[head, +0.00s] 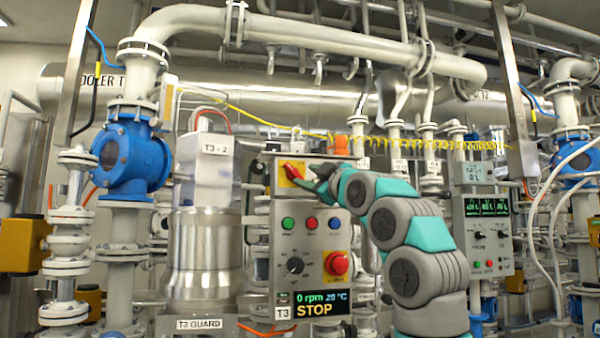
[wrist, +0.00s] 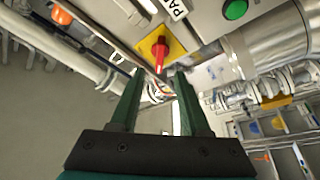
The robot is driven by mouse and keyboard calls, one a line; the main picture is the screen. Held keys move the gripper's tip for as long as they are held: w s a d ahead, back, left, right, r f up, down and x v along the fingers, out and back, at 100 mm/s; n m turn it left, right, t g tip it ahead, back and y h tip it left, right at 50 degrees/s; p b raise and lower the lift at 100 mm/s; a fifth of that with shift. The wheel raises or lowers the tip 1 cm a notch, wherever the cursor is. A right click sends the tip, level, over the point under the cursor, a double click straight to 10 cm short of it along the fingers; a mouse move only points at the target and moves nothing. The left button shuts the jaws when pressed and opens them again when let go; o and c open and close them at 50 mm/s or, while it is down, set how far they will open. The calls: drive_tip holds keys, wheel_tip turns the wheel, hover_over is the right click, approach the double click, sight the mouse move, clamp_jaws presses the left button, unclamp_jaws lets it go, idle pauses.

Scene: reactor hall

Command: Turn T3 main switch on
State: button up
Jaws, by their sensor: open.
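The T3 main switch (head: 293,171) is a red handle on a yellow plate at the top left of the grey T3 control box (head: 283,255). In the wrist view the red handle (wrist: 160,55) stands on its yellow plate (wrist: 173,50), just beyond the fingertips and roughly in line with the gap. My gripper (head: 317,178) is close to the right of the switch in the head view. In the wrist view my gripper (wrist: 158,78) is open, with dark green fingers and nothing held. I cannot tell whether a finger touches the handle.
Below the switch are green, red and blue buttons (head: 311,223), a black knob (head: 295,265) and a red mushroom button (head: 337,263). The display (head: 318,304) reads 0 rpm, 20 °C, STOP. A second control box (head: 484,235) stands right. Pipes and blue valves crowd around.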

sight(295, 172)
drive_tip(key=shift+p+x, duration=1)
drive_tip(key=shift+x, duration=2.05)
drive_tip(key=shift+c, duration=0.3)
clamp_jaws()
drive_tip(key=shift+f, duration=0.1)
